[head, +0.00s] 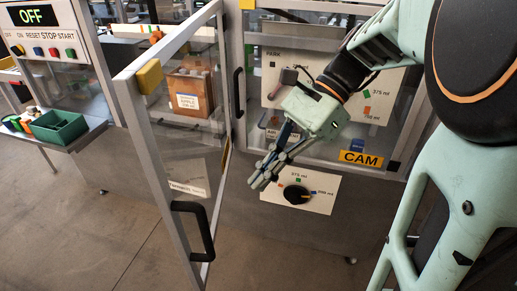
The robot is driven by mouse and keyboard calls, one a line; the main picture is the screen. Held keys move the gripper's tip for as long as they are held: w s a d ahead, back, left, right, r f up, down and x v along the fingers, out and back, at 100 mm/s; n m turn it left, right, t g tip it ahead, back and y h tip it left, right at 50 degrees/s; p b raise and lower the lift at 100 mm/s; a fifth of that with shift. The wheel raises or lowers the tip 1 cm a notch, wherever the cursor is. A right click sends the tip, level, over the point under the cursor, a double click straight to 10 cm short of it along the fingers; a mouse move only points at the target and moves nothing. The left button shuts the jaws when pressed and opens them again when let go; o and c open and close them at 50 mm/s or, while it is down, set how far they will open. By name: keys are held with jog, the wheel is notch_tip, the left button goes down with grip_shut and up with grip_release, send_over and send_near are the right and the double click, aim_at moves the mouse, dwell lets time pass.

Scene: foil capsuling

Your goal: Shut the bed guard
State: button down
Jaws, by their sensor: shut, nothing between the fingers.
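A framed clear guard door (157,172) stands swung open towards me at the left centre. It has a grey metal frame, a yellow block near its top corner and a black bar handle (207,232) low on its near edge. I cannot read a label that names it as the bed guard. My gripper (260,178) is shut and empty. It points down and left, to the right of the open door and apart from the handle in the picture. It is in front of the machine's right-hand panel.
A closed clear panel with a yellow CAM label (360,159) is at the right. A cardboard box (190,91) shows behind the door. A green tray (57,127) and an OFF display (31,15) are at the left.

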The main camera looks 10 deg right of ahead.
jog(key=s+a+f, duration=0.3)
jog(key=a+f, duration=0.1)
jog(key=a, duration=0.3)
jog(key=shift+s+a+f, duration=0.2)
jog(key=shift+s+a, duration=0.1)
jog(key=shift+a, duration=0.1)
